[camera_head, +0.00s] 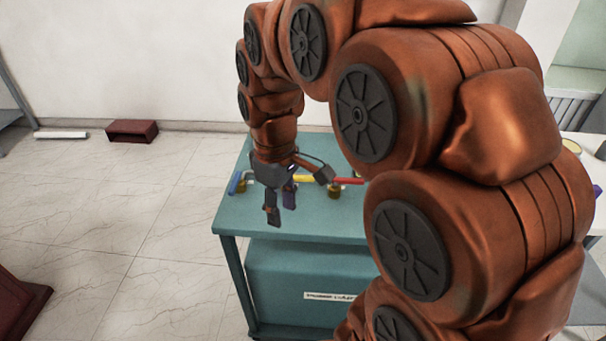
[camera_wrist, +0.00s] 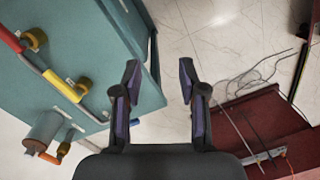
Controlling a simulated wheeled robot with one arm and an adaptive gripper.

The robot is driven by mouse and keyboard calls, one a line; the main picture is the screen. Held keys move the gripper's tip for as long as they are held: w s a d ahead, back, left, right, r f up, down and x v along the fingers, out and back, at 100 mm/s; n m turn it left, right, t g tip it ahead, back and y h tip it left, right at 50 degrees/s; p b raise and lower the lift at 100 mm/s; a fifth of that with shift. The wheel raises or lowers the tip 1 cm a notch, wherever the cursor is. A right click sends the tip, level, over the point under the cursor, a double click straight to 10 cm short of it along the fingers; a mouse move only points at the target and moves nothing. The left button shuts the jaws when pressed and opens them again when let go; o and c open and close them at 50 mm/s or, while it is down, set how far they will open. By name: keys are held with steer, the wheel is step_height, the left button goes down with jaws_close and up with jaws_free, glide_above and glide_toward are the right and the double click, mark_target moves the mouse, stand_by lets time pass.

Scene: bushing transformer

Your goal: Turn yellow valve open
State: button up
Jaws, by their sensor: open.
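The yellow valve handle (camera_wrist: 62,86) lies along a grey pipe on the teal bench (camera_wrist: 85,30) at the left of the wrist view. In the head view a bit of the yellow handle (camera_head: 303,179) shows behind my gripper. My gripper (camera_head: 282,215) points downward over the front part of the bench. In the wrist view my gripper (camera_wrist: 158,75) has its two fingers spread apart with nothing between them. It is to the right of the yellow handle and apart from it. My arm hides part of the bench in the head view.
A red handle (camera_head: 347,181) and a blue handle (camera_head: 234,183) flank the yellow one. Brass-coloured fittings (camera_wrist: 34,38) stand by the pipe. A dark red box (camera_head: 132,131) lies on the floor at the back left. The tiled floor left of the bench is mostly clear.

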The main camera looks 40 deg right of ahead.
steer(key=w+d+n+b, duration=0.1)
steer(key=w+d+n, duration=0.1)
steer(key=w+d, duration=0.55)
steer(key=n+t, duration=0.1)
steer(key=n, duration=0.2)
glide_above(303, 176)
steer(key=shift+s+f+b, duration=0.1)
steer(key=shift+f+b, duration=0.3)
steer(key=shift+f, duration=0.25)
steer(key=shift+f+p, duration=0.7)
steer(key=shift+f, duration=3.15)
jaws_close()
